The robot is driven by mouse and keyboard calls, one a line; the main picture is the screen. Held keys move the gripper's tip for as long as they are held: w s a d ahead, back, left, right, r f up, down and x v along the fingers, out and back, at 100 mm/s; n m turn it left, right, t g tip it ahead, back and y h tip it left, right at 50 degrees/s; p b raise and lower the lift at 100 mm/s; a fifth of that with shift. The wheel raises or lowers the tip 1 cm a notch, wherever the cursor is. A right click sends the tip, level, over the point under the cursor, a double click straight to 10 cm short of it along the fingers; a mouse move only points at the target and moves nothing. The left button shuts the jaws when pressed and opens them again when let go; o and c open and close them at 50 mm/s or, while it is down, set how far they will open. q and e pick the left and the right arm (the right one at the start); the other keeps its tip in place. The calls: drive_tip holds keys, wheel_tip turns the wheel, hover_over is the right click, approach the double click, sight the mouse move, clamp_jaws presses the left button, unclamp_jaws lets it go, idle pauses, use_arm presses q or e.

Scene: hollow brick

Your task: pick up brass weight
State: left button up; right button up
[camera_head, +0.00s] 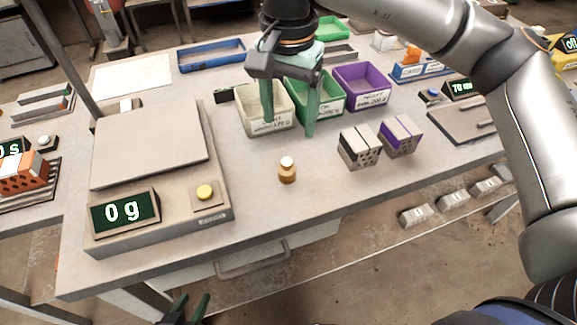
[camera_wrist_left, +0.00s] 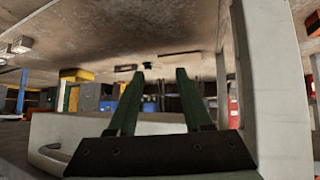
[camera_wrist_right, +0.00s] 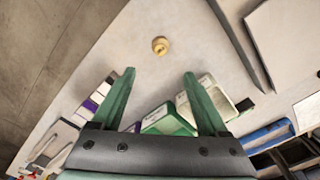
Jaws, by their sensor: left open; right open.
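The brass weight (camera_head: 287,171) is a small knobbed cylinder standing upright on the table (camera_head: 250,215), to the right of the scale. It also shows in the right wrist view (camera_wrist_right: 160,46), beyond the fingertips and roughly centred between them. My right gripper (camera_head: 289,128) is open and empty, above the table near the bins, behind and above the weight. Its open fingers also show in the right wrist view (camera_wrist_right: 161,73). My left gripper (camera_head: 187,304) is low at the front edge, below the tabletop. Its fingers are apart and empty in the left wrist view (camera_wrist_left: 162,72).
The scale (camera_head: 150,148) reads 0 g. White (camera_head: 267,122), green (camera_head: 329,103) and purple (camera_head: 362,92) bins stand behind the weight. The table around the weight is clear.

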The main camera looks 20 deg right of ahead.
sight(287, 161)
drive_tip(key=f, duration=1.1)
drive_tip(key=shift+s+a+f, duration=0.25)
drive_tip(key=shift+s+a, duration=0.05)
clamp_jaws()
